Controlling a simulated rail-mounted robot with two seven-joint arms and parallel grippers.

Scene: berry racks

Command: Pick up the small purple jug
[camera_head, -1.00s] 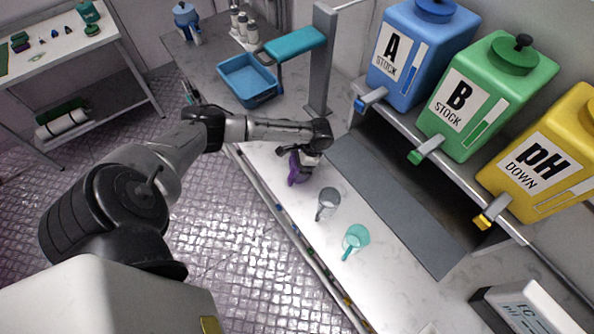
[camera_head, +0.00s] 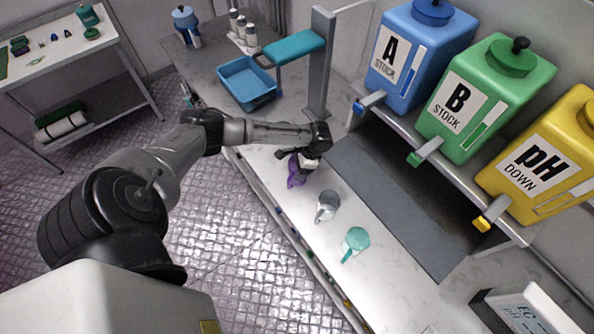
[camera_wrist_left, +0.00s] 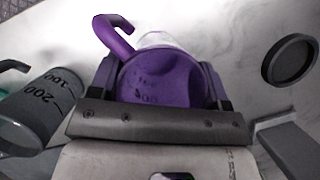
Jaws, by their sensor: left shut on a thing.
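The small purple jug (camera_head: 294,175) is at the left part of the white bench, behind the grey jug in the head view. My left gripper (camera_head: 309,160) is at it, reaching over from the left. In the left wrist view the purple jug (camera_wrist_left: 160,82) sits between the two fingers of my left gripper (camera_wrist_left: 160,95), which are shut on its sides. Its curved handle points to the upper left there. I cannot tell whether its base is clear of the bench. My right gripper is not in view.
A grey jug (camera_head: 327,206) and a teal jug (camera_head: 356,241) stand nearby; the grey jug (camera_wrist_left: 42,108) is close in the wrist view. A blue tray (camera_head: 246,83) and a post with a teal arm (camera_head: 292,47) are beyond. Tanks overhang the right side.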

